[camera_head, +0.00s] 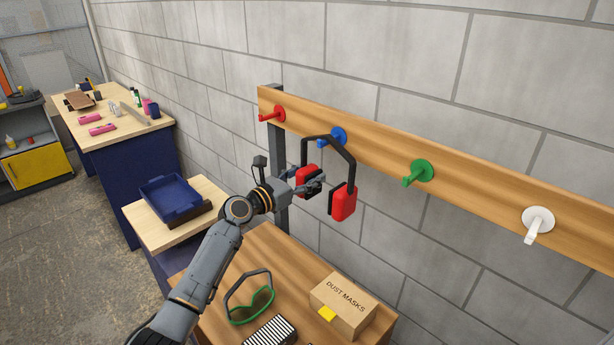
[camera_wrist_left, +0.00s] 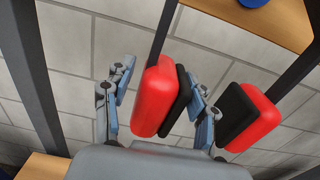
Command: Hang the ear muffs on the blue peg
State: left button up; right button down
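The ear muffs (camera_head: 343,201) have red cups with black cushions and a dark band. In the head view they are at the blue peg (camera_head: 325,141), with the band's top crossing it; whether the band rests on the peg I cannot tell. My left gripper (camera_head: 316,183) is at the left cup. In the left wrist view, its fingers (camera_wrist_left: 160,105) stand apart on both sides of one red cup (camera_wrist_left: 153,98), with a gap at the left finger. The other cup (camera_wrist_left: 258,120) is to the right, outside the fingers. My right gripper is not in view.
The wooden rail (camera_head: 378,148) also bears a red peg (camera_head: 272,115), a green peg (camera_head: 418,172) and a white peg (camera_head: 537,222). Below are green goggles (camera_head: 250,304) and a dust masks box (camera_head: 343,305) on a table. A blue tray (camera_head: 172,198) stands at left.

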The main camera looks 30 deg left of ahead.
pick_arm(q)
jog(key=shift+f, duration=0.1)
jog(key=shift+s+a, duration=0.1)
jog(key=shift+s, duration=0.15)
jog(key=v, duration=1.1)
jog(key=shift+s, duration=0.25)
